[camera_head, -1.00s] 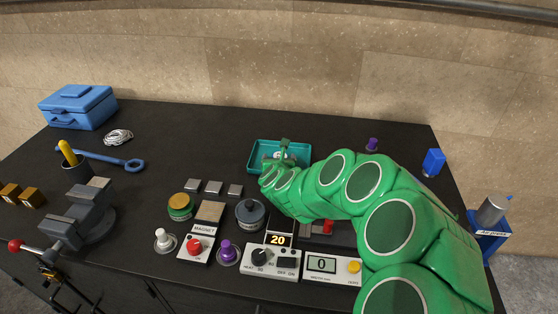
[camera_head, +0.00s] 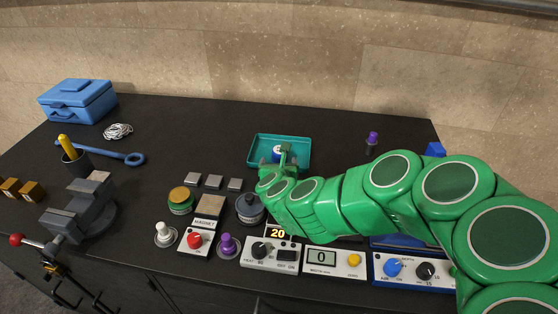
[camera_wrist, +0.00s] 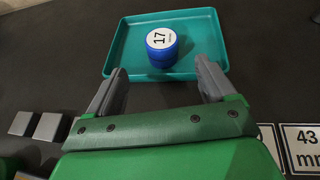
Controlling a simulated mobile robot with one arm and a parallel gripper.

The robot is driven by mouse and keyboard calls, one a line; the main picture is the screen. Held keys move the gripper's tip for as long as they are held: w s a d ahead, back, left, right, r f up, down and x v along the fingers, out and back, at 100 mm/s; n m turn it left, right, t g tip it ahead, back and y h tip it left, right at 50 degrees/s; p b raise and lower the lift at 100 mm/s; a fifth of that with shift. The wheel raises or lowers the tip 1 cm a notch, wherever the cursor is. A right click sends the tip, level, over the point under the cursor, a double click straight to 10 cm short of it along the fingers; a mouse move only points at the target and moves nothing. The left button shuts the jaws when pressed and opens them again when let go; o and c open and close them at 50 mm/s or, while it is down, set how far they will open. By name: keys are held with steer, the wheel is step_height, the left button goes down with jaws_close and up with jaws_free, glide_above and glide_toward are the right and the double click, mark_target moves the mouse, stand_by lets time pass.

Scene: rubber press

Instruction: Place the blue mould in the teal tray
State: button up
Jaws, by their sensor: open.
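The blue mould (camera_wrist: 161,48) is a short round piece with a white top marked 17. It sits upright inside the teal tray (camera_wrist: 208,30), near the tray's middle in the wrist view. In the head view the teal tray (camera_head: 304,146) lies at the back of the bench, and the mould is mostly hidden behind my gripper (camera_head: 282,162). In the wrist view my gripper (camera_wrist: 153,85) is open. Its two grey fingers are apart, on the near side of the mould, with a gap between them and it.
Small metal blocks (camera_head: 213,181) lie left of the tray. A dark round pot (camera_head: 248,208), a magnet unit (camera_head: 195,240) and control boxes (camera_head: 321,259) stand in front. A purple-topped piece (camera_head: 373,138) stands right of the tray. The bench behind the tray is clear.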

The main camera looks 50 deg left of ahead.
steer(key=shift+v, duration=1.05)
